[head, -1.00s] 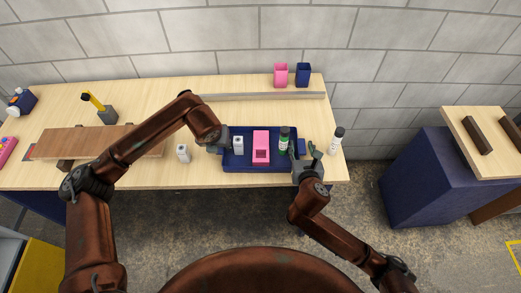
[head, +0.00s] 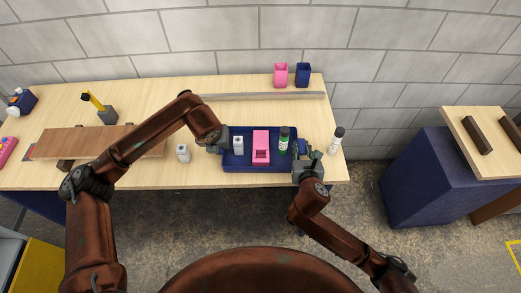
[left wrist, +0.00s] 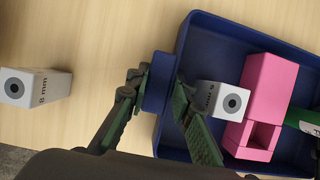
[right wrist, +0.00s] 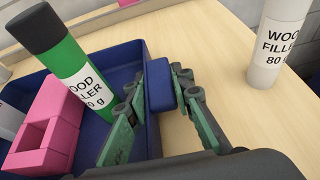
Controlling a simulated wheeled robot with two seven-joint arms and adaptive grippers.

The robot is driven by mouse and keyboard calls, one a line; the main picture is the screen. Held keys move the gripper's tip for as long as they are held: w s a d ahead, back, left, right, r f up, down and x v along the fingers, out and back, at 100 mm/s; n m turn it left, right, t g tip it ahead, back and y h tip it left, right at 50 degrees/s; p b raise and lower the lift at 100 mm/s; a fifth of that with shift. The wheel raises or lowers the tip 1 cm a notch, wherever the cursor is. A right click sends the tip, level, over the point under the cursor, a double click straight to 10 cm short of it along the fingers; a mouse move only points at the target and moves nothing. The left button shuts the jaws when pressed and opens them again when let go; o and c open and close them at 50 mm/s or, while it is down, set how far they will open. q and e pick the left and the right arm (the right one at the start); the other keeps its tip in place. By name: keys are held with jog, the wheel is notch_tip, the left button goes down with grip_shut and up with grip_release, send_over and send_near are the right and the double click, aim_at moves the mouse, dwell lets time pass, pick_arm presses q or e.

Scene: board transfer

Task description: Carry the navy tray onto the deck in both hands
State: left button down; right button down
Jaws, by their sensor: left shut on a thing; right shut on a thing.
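The navy tray (head: 259,168) lies level on the pale workbench near its front edge. It holds a small white block (head: 238,146), a pink block with a square opening (head: 261,146) and a green bottle with a dark cap (head: 284,141). My left gripper (head: 223,143) is shut on the tray's left handle, a navy lug (left wrist: 158,82) between its fingers in the left wrist view. My right gripper (head: 304,153) is shut on the right handle (right wrist: 161,86). The deck is not certain: a brown board on blocks (head: 85,141) lies at the left.
A white bottle (head: 336,141) stands close right of my right gripper, and a small white block (head: 183,153) stands left of the tray. A metal rail (head: 262,96) runs behind. A separate navy stand with a pale top (head: 477,156) and dark bars is at far right.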

pick_arm(q)
jog(key=shift+r, duration=0.15)
pick_arm(e)
jog(key=shift+r, duration=0.2)
